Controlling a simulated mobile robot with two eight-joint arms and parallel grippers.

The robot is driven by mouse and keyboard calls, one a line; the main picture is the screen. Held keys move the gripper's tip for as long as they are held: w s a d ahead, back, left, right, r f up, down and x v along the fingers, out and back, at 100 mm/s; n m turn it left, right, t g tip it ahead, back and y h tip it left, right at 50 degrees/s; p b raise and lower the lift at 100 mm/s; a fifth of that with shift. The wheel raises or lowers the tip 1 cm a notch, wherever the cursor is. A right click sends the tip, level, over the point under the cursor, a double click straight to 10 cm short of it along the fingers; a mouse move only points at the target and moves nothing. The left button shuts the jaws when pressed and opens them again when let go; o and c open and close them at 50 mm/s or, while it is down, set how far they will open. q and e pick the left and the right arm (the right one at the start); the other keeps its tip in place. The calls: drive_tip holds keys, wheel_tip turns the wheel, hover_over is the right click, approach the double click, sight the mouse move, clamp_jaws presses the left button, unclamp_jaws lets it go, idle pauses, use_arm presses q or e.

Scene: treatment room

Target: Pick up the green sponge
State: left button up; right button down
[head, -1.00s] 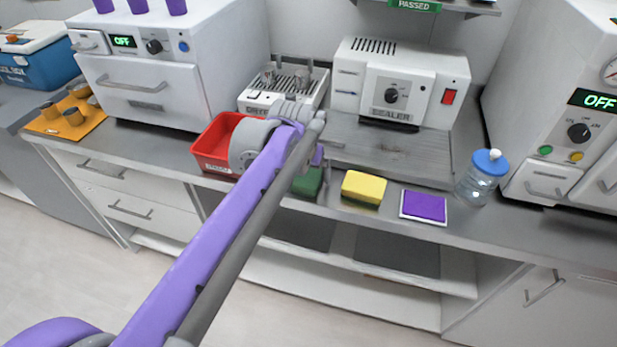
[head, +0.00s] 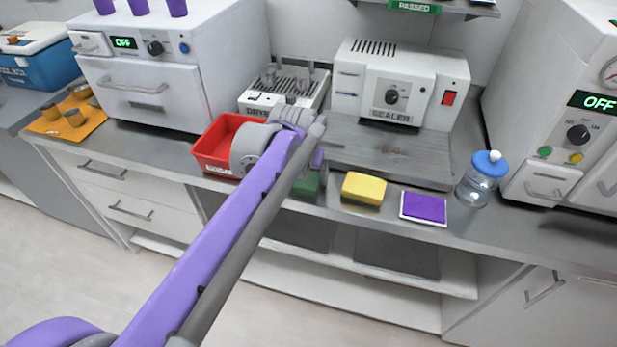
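The green sponge (head: 308,184) lies near the front edge of the counter, between the red bin and the yellow sponge. My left arm crosses in front of it and hides part of it. My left gripper (head: 316,160) is at the end of that arm, just above and beside the green sponge. Its fingers are mostly hidden behind the arm, so I cannot tell whether they are open or touch the sponge. My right gripper is not in view.
A yellow sponge (head: 364,189) and a purple pad in a white frame (head: 423,207) lie to the right. A red bin (head: 214,146) stands to the left. A sealer (head: 398,84) stands behind. A blue-lidded jar (head: 481,180) is further right.

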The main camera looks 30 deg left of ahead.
sight(308, 175)
use_arm(q)
drive_tip(key=c, duration=1)
drive_tip(key=shift+o, duration=0.2)
drive_tip(key=shift+r, duration=0.2)
wheel_tip(308, 175, up, 10)
drive_tip(key=p, duration=0.2)
drive_tip(key=shift+r, duration=0.1)
